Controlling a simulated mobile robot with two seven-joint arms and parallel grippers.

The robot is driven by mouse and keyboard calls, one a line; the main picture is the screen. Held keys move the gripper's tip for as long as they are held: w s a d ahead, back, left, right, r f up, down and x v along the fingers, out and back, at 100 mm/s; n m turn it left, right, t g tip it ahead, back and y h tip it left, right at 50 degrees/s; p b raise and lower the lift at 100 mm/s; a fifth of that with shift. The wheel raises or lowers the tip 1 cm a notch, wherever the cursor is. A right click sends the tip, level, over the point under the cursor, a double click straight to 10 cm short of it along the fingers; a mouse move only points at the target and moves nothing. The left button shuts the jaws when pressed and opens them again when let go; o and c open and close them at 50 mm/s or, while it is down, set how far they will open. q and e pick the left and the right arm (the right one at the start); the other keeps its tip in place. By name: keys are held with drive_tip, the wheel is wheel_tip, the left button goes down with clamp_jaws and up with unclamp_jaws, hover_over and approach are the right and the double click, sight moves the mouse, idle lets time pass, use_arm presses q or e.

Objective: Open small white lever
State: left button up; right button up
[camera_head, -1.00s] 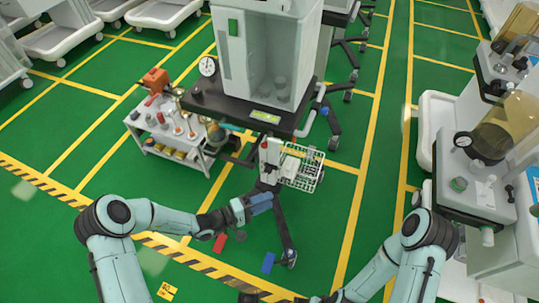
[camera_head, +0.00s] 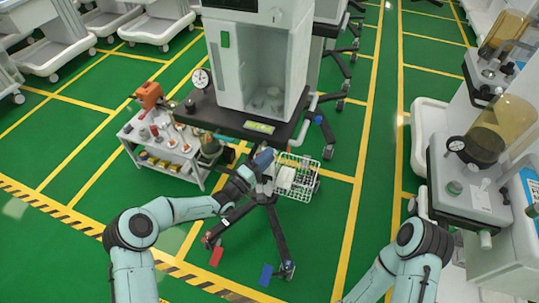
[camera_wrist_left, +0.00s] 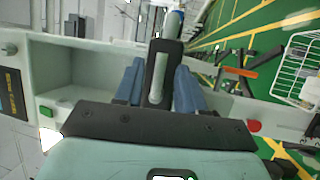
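My left gripper (camera_head: 262,160) is in front of the cart, just below the dark tabletop (camera_head: 228,118). In the left wrist view its blue fingers (camera_wrist_left: 160,66) stand apart. A pale bar in a dark frame (camera_wrist_left: 158,76) shows between them, with a blue end at the top. I cannot tell whether this bar is the small white lever, or whether the fingers touch it. In the head view the gripper hides the spot behind it, and I cannot make out the lever there. My right gripper is out of the picture.
A white wire basket (camera_head: 297,178) hangs right of the left gripper. The cart's dark wheeled legs (camera_head: 278,235) spread below. A small shelf trolley (camera_head: 160,150) stands left. Red (camera_head: 216,256) and blue (camera_head: 266,274) pieces lie low near the legs. Open green floor lies right of the basket.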

use_arm(q)
drive_tip(key=shift+w+d+r, duration=0.1)
drive_tip(key=shift+w+d, duration=0.4)
drive_tip(key=shift+w, duration=0.05)
clamp_jaws()
